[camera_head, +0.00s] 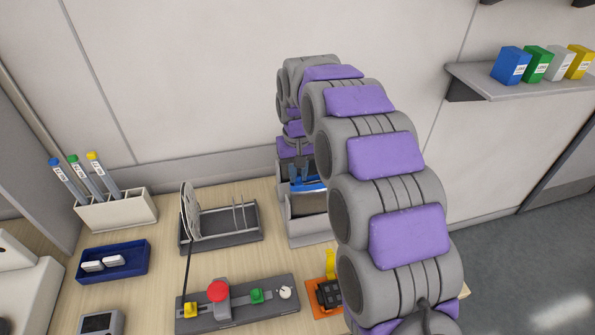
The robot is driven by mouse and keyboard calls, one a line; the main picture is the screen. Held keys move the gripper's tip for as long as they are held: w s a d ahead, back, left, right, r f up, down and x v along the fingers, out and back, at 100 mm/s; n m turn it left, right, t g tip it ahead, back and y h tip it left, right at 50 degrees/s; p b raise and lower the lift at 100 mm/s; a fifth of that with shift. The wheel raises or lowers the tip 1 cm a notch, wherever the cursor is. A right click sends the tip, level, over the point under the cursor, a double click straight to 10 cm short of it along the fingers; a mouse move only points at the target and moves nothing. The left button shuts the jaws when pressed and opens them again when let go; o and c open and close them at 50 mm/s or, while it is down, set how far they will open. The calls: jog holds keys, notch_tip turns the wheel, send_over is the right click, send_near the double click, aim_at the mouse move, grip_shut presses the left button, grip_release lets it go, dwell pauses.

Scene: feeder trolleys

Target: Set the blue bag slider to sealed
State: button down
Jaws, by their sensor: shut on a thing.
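My gripper (300,174) is at the back of the table, at the end of my arm, pointing down over a grey open box (305,229). A blue strip, seemingly the top of the blue bag (312,186), shows at the fingertips above the box. The gripper is shut on the bag's top, seemingly at the slider. The slider itself is too small and too covered to make out, so its position cannot be told. My arm hides the right side of the box.
A grey rack (222,238) with a plate stands left of the box. A control panel (240,308) with a red button and an orange-based device (323,297) lie in front. A blue tray (113,263) and tube holder (117,211) are at left. A wall shelf (520,80) holds small boxes.

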jog(key=w+d+p, duration=0.2)
jog(key=d, duration=0.5)
jog(key=w+d+p, duration=0.2)
jog(key=d, duration=0.5)
jog(key=w+d+p, duration=0.2)
jog(key=d, duration=0.6)
jog(key=shift+w+d, duration=0.1)
jog(key=shift+w, duration=0.05)
jog(key=c, duration=1.1)
grip_release()
jog(key=shift+o, duration=0.3)
jog(key=shift+d, duration=0.1)
jog(key=shift+r, duration=0.1)
notch_tip(320, 180, up, 17)
jog(key=p, duration=0.2)
jog(key=shift+w, duration=0.1)
